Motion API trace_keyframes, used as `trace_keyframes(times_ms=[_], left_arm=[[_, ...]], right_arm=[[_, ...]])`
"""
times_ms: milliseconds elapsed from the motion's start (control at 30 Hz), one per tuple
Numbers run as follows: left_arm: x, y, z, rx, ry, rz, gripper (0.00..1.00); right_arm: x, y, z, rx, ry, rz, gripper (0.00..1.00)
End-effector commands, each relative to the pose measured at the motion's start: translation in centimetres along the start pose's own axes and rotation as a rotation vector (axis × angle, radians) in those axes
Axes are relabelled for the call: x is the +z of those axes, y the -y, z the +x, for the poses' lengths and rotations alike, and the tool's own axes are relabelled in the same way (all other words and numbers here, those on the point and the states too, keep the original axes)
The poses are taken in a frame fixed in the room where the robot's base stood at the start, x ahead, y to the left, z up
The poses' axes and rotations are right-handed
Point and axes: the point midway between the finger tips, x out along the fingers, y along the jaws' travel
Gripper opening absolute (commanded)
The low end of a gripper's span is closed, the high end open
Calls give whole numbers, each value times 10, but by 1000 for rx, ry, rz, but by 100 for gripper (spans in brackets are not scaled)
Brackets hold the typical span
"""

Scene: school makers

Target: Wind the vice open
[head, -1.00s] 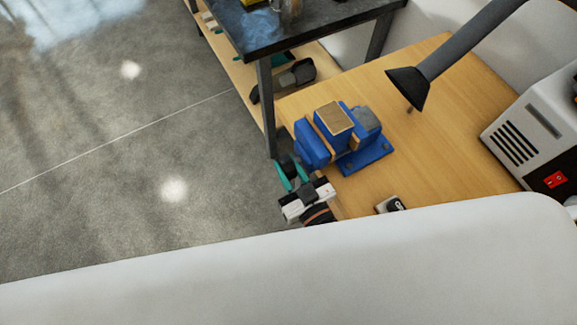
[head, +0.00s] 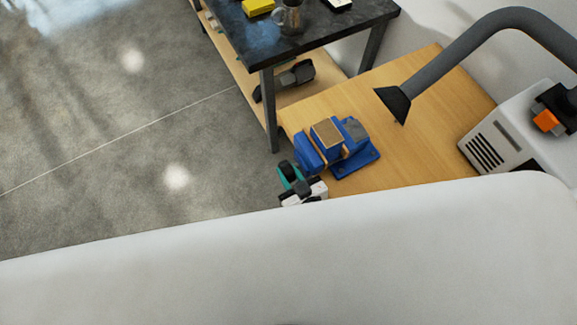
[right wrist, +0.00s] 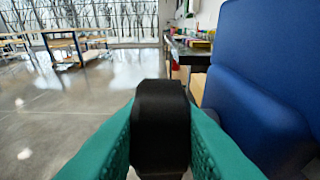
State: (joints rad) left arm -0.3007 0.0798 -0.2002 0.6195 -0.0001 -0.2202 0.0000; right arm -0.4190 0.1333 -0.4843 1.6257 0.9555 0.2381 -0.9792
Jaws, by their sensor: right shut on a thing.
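The blue vice (head: 362,163) is on the wooden bench near its left edge, with tan pads on its jaw block. My right gripper (head: 289,173), with teal fingers, is at the vice's front-left end, just off the bench edge. In the right wrist view, its teal fingers (right wrist: 162,135) are shut on a black handle knob (right wrist: 160,120), one finger on each side. The vice's blue body (right wrist: 262,55) fills the right side of that view. The rest of the handle is hidden. My left gripper is not in view.
A dark-topped table (head: 325,32) with a glass jar (head: 289,18) stands behind the wooden bench (head: 420,145). A grey extractor arm (head: 450,65) hangs over the bench. A white machine (head: 500,140) stands at right. My white arm link covers the lower picture. The floor at left is clear.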

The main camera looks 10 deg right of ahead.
Motion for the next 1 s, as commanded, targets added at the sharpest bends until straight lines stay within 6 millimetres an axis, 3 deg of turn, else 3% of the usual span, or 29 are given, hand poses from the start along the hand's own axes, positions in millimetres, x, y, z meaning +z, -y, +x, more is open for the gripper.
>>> trace_keyframes(times_ms=[300,333,367,733,1000], left_arm=[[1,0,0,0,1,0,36],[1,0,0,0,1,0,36],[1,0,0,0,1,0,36],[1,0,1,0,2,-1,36],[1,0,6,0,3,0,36]], right_arm=[[1,1,1,-3,3,0,2],[1,1,1,-3,3,0,29],[1,1,1,-2,2,0,34],[-1,0,-6,-1,-1,1,34],[-2,1,-56,-1,-3,1,34]])
